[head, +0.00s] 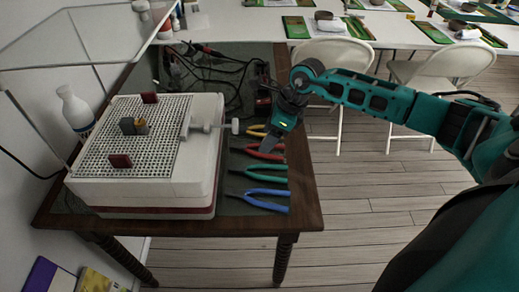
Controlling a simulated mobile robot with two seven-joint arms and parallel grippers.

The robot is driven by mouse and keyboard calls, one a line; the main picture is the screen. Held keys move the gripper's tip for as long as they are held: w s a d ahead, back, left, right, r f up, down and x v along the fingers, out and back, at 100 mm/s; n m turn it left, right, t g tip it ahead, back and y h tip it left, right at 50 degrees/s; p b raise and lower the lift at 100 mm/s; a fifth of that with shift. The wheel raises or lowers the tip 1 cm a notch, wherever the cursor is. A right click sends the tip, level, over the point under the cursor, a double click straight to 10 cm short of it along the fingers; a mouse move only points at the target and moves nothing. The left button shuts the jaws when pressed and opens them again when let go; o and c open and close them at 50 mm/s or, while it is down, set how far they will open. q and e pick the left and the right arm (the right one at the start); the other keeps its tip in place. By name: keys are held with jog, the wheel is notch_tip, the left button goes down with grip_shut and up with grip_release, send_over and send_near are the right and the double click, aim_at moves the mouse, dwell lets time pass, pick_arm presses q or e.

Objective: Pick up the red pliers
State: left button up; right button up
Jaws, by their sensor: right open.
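The red pliers (258,153) lie on the dark table, to the right of the white box, with their handles toward the right. My left gripper is not in view.
Yellow pliers (254,132) lie behind the red ones; green pliers (264,174) and blue pliers (265,203) lie in front. A white box with a grid top (190,170) stands close on the left. Cables (225,62) lie at the back. The table's right edge is near.

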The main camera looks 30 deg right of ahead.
jog(key=shift+x, duration=1.9)
jog(key=c, duration=0.9)
